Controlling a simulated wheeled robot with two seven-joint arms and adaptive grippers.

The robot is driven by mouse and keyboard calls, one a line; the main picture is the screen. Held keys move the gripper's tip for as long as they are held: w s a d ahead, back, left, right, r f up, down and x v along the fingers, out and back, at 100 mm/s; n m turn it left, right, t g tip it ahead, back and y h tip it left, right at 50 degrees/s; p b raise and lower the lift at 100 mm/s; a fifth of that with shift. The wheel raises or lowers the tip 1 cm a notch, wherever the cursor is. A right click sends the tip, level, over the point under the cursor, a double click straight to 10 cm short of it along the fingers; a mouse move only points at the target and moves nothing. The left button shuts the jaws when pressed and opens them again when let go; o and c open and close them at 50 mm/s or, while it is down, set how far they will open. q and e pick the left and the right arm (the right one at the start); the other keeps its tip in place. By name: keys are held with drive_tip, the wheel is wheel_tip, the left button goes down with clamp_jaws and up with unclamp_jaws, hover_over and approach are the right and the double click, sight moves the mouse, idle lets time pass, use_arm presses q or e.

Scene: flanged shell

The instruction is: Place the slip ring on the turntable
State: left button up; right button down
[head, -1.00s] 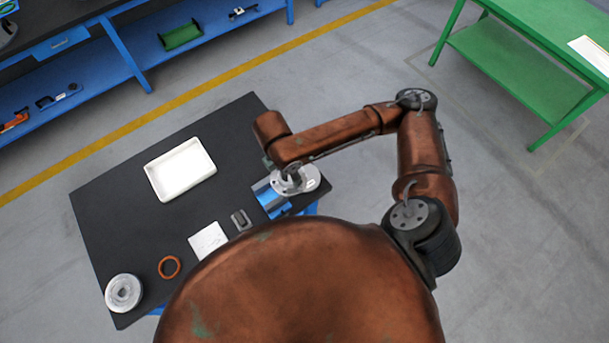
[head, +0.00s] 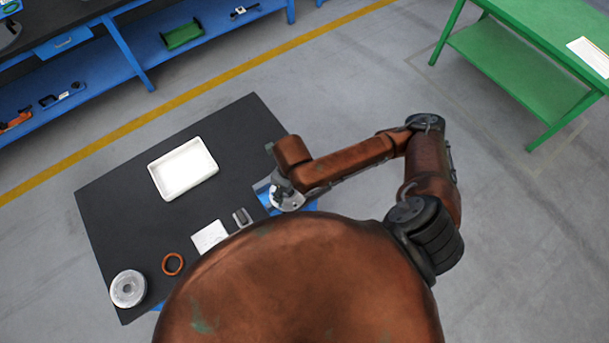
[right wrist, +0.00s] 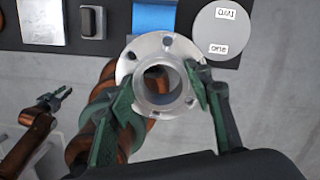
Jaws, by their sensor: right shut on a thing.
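A pale metal flanged ring with bolt holes and an open centre, apparently the slip ring (right wrist: 152,46), sits between the green fingers of my right gripper (right wrist: 163,92), which is shut on it. In the head view my right gripper (head: 282,189) is over the table's right end, largely hidden by my arm. A flat grey disc with two labels (right wrist: 220,34) lies close beside the ring in the wrist view. A round silver piece with a raised centre (head: 128,289) stands at the table's near left corner. I cannot tell which is the turntable. My left gripper (right wrist: 47,116) shows at the wrist view's left; its jaw state is unclear.
The black table (head: 110,215) also carries a white tray (head: 184,168), an orange ring (head: 173,264), a white square plate (head: 210,236), a small grey block (head: 242,217) and a blue piece (head: 262,190). The table's middle is clear.

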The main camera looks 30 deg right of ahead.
drive_tip(key=shift+w+d+f+n+b, duration=0.15)
drive_tip(key=shift+n+b, duration=0.15)
drive_tip(key=shift+b, duration=0.15)
drive_tip(key=w+d+f+b, duration=0.2)
drive_tip(key=d+b, duration=0.1)
drive_tip(key=w+d+f+b, duration=0.2)
drive_tip(key=d+f, duration=0.1)
drive_tip(key=w+d+f+b, duration=0.2)
drive_tip(key=d+b, duration=0.1)
drive_tip(key=shift+w+d+f+b, duration=0.25)
drive_tip(key=shift+w+b, duration=0.1)
drive_tip(key=shift+w, duration=0.05)
drive_tip(key=shift+w+d+f, duration=0.45)
drive_tip(key=shift+d+f, duration=0.1)
drive_tip(key=shift+f, duration=0.25)
drive_tip(key=shift+w+d+f+b, duration=0.15)
drive_tip(key=shift+f+b, duration=0.2)
drive_tip(key=shift+f, duration=1.35)
drive_tip(key=shift+f, duration=0.1)
drive_tip(key=c, duration=1)
unclamp_jaws()
wheel_tip(320, 180, up, 12)
drive_tip(key=s+p, duration=0.1)
drive_tip(key=p, duration=0.1)
drive_tip(key=shift+s+d, duration=0.35)
